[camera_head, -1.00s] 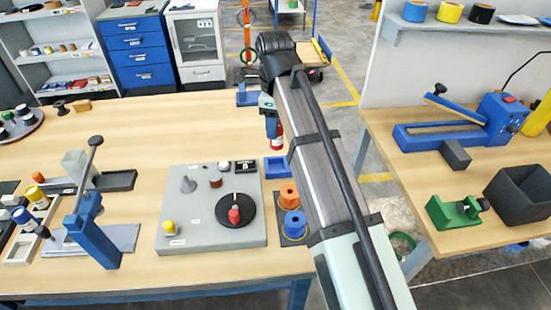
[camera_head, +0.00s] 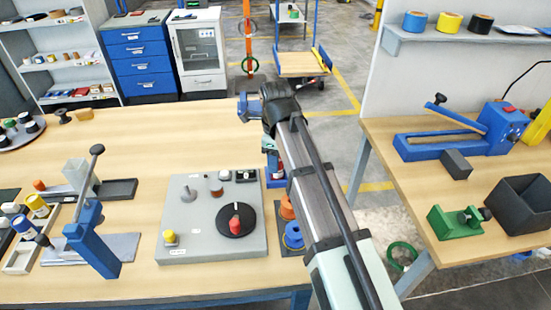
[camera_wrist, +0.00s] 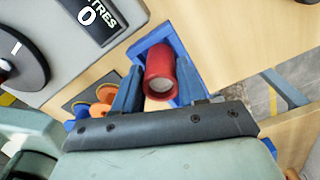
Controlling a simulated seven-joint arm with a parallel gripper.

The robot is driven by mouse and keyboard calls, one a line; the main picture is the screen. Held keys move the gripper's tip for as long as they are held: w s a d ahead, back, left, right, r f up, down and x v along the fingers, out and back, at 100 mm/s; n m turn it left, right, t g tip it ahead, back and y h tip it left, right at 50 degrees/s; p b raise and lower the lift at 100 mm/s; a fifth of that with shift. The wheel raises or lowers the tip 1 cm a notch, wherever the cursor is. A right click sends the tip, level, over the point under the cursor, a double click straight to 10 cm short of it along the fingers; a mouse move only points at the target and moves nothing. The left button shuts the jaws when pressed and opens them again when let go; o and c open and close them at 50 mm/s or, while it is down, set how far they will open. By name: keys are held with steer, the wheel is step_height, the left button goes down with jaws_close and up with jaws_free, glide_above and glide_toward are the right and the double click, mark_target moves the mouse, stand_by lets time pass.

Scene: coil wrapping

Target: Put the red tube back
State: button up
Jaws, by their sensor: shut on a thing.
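The red tube (camera_wrist: 160,62) is between the two blue fingers of my gripper (camera_wrist: 158,78) in the wrist view, its open end toward the camera. My gripper is shut on it. A blue square tray (camera_wrist: 172,32) lies just behind the tube in the wrist view, on the wooden table. The tube overlaps the tray there; I cannot tell whether its far end touches the tray floor. In the head view my gripper (camera_head: 272,163) is over the tray area right of the grey board, and my arm hides part of it.
The grey board (camera_head: 185,240) with a black disc (camera_head: 218,222) and knobs stands left of the gripper. Orange (camera_head: 287,207) and blue (camera_head: 293,236) spools sit in front, partly behind my arm. A blue lever stand (camera_head: 95,240) is at left. The table's back middle is clear.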

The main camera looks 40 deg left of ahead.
steer(key=shift+f, duration=0.1)
steer(key=o, duration=1.1)
steer(key=shift+c, duration=0.2)
step_height(320, 180, up, 12)
steer(key=shift+w, duration=0.1)
stand_by(0.4)
